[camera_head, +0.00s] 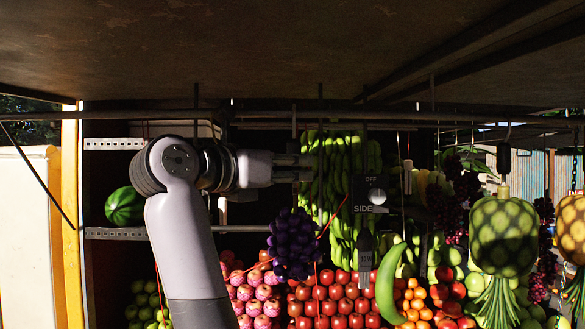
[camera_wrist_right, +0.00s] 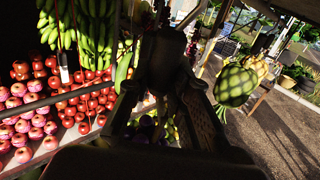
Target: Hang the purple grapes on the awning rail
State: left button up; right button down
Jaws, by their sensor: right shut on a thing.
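The purple grapes (camera_head: 292,243) hang as a dark bunch just below the fingers of my right gripper (camera_head: 308,168) in the head view. The right gripper is shut on the grapes' upper end; the exact grip point is too dark to make out. The awning rail (camera_head: 250,116) is a thin horizontal bar under the roof, above my gripper and apart from the grapes. My left gripper is in neither view.
Green bananas (camera_head: 340,165) hang behind the gripper. A black sign (camera_head: 369,194) and pineapples (camera_head: 503,235) hang to the right. Apples (camera_head: 335,300) fill the display below. A watermelon (camera_head: 124,206) sits on the left shelf. Several thin hooks hang from the rail.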

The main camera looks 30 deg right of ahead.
jog(key=shift+r, duration=0.1)
jog(key=c, duration=1.4)
grip_release()
jog(key=shift+s+a, duration=0.1)
